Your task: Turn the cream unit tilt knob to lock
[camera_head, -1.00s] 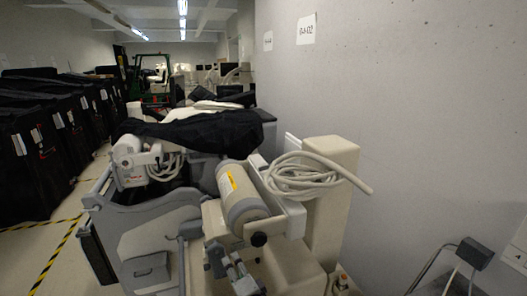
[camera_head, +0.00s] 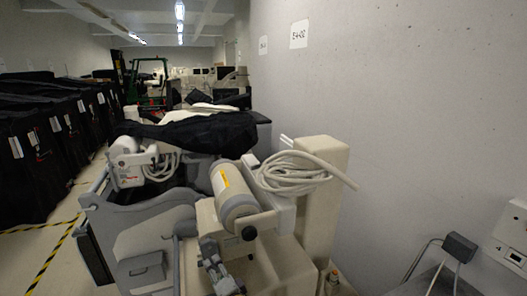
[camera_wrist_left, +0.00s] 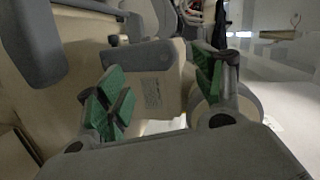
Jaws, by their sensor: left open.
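The cream unit (camera_head: 280,262) stands in front of me, with a cream and grey cylinder carrying a yellow label (camera_head: 226,180) on top. A round black knob (camera_head: 249,233) sits at the near end of this cylinder. My left gripper (camera_head: 222,275) is low beside the cream unit, below and left of the knob, apart from it. In the left wrist view, its green-padded fingers (camera_wrist_left: 158,88) are spread, with a grey part and a cream labelled surface beyond them. I cannot make out the knob there. My right gripper is not in view.
A coiled cream cable (camera_head: 292,174) hangs by the cream column (camera_head: 322,205). A grey wall closes the right side. A black cover (camera_head: 200,133) lies over the equipment behind. Black covered carts (camera_head: 38,150) line the left, with floor (camera_head: 58,222) free between.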

